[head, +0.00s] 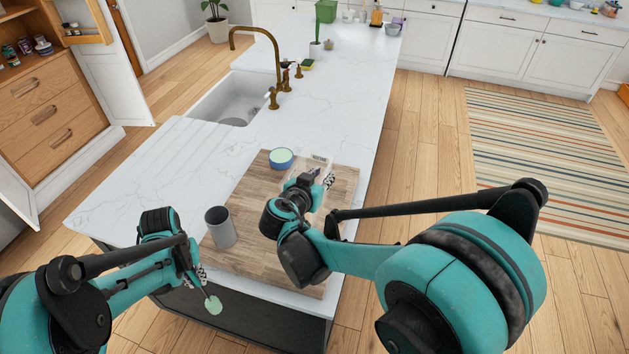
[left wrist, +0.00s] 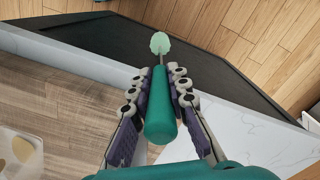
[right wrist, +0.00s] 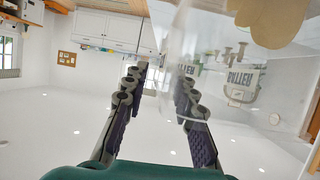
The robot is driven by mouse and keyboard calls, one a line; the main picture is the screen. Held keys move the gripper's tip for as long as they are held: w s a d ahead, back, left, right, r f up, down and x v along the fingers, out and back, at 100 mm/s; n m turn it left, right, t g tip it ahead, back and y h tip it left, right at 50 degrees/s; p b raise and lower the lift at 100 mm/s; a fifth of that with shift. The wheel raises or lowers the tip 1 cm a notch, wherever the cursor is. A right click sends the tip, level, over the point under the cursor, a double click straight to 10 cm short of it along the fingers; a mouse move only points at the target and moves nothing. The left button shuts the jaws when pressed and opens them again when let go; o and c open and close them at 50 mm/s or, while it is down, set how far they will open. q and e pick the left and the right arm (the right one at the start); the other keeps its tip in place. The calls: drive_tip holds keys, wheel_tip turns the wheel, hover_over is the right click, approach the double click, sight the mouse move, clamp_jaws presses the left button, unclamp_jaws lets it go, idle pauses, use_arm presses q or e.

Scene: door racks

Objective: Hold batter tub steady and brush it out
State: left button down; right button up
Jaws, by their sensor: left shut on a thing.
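My left gripper (head: 196,273) is shut on the teal-green handle of a brush (left wrist: 160,118). The brush's pale green head (head: 213,304) hangs beyond the counter's front edge. The clear batter tub (head: 321,161) stands on the wooden board. Its lettering (right wrist: 243,78) shows in the right wrist view, with a tan patch (right wrist: 275,20) beside it. Part of the tub, with tan patches (left wrist: 22,148), shows in the left wrist view. My right gripper (head: 322,182) is at the tub, fingers apart, with the clear wall seen between them; contact is unclear.
A grey cup (head: 220,228) stands at the board's front left. A small blue round container (head: 281,158) with a pale green top sits near the board's back left. Bare wooden board (head: 255,195) lies between them. The sink (head: 231,98) and tap are further back.

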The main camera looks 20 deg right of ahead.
clamp_jaws()
idle(0.4)
drive_tip(key=shift+o, duration=0.7)
unclamp_jaws()
drive_tip(key=shift+s, duration=0.1)
drive_tip(key=shift+s+a+r, duration=0.25)
drive_tip(key=shift+s+a, duration=0.05)
drive_tip(key=shift+s, duration=0.05)
